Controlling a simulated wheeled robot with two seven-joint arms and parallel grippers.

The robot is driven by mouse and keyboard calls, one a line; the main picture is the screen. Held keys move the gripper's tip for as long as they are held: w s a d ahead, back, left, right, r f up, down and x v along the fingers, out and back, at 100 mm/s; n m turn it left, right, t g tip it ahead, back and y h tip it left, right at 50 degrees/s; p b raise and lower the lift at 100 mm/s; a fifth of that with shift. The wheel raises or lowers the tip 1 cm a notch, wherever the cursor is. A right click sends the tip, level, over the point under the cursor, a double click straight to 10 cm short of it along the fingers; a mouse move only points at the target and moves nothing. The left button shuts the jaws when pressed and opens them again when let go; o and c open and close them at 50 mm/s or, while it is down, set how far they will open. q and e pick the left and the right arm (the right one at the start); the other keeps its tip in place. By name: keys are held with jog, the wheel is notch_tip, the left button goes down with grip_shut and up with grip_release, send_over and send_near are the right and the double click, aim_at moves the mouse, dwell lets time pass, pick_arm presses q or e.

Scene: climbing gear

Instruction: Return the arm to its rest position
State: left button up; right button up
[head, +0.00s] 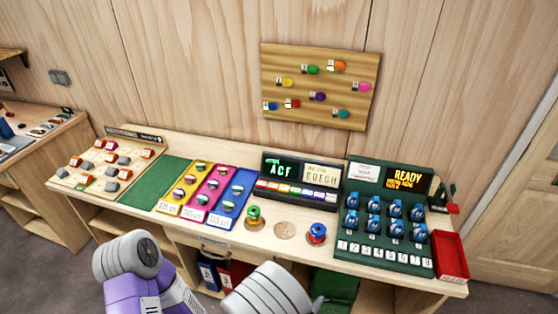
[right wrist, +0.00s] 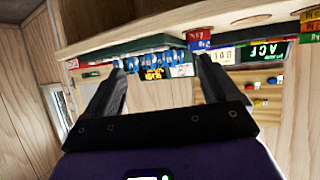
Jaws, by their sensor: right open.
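My right gripper (right wrist: 160,66) shows in the right wrist view with its two dark fingers spread apart and nothing between them. That view is upside down, with the bench's front edge above and the wall panel to the right. The fingers point toward the bench and touch nothing that I can make out. In the head view, my purple and grey arm links cross the bottom edge in front of the bench. The fingers of my left gripper do not show there.
The wooden bench (head: 230,228) carries a dark green console with blue knobs (head: 384,218), a display unit (head: 299,178), coloured strips (head: 203,192), a button board (head: 108,163) and a red tray (head: 451,256). A pegboard (head: 319,86) hangs on the wall. A green mat (head: 158,182) is bare.

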jog(key=s+d+f+n+g+y, duration=0.25)
jog(key=f+g+y, duration=0.3)
jog(key=f, duration=0.85)
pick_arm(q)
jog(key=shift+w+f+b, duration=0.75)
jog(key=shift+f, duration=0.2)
pick_arm(e)
jog(key=s+f+n+g+y, duration=0.2)
jog(key=s+f+g+y, duration=0.1)
jog(key=s+y, duration=0.3)
jog(key=shift+s+d+g, duration=0.15)
jog(key=shift+s+g, duration=0.4)
jog(key=shift+s, duration=0.7)
